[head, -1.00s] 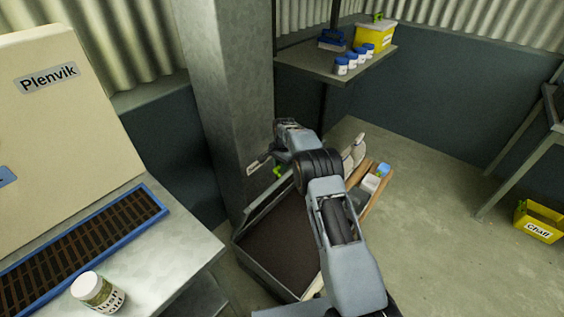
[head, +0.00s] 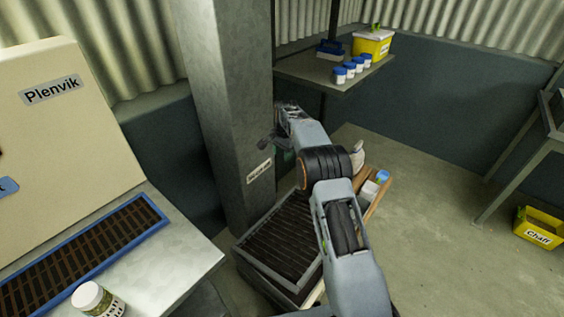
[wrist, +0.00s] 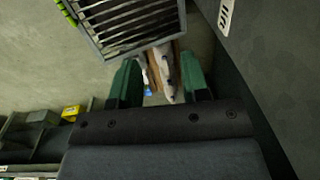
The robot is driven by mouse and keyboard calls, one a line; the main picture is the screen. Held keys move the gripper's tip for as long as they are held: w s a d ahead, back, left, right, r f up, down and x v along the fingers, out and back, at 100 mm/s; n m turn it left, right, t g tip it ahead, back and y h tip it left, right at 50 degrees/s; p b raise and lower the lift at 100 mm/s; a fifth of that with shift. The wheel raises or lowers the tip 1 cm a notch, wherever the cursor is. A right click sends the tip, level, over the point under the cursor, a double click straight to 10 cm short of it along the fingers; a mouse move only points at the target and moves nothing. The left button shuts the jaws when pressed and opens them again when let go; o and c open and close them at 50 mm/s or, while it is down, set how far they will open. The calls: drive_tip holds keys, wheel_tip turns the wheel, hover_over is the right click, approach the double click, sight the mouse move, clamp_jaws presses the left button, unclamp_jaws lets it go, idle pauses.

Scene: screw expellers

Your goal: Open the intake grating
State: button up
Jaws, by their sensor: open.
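The intake grating (head: 288,238) is a dark barred panel in a grey frame, lying across the top of the grey metal intake box (head: 275,287) beside the post. I cannot tell if it rests fully flush. In the wrist view the grating (wrist: 130,22) is at the top, with a bright green grip (wrist: 65,12) at its left edge. My gripper (head: 278,143) is above the grating's far end, close to the post. My arm hides the box's right side.
The grey post (head: 225,100) with a white label (head: 259,170) stands close to my gripper's left. A wooden tray (head: 375,195) with items lies right of the box. A shelf (head: 310,72) holds jars and a yellow box.

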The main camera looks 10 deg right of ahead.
drive_tip(key=shift+s+d+r, duration=0.1)
drive_tip(key=shift+s+r, duration=0.05)
drive_tip(key=shift+r, duration=1.75)
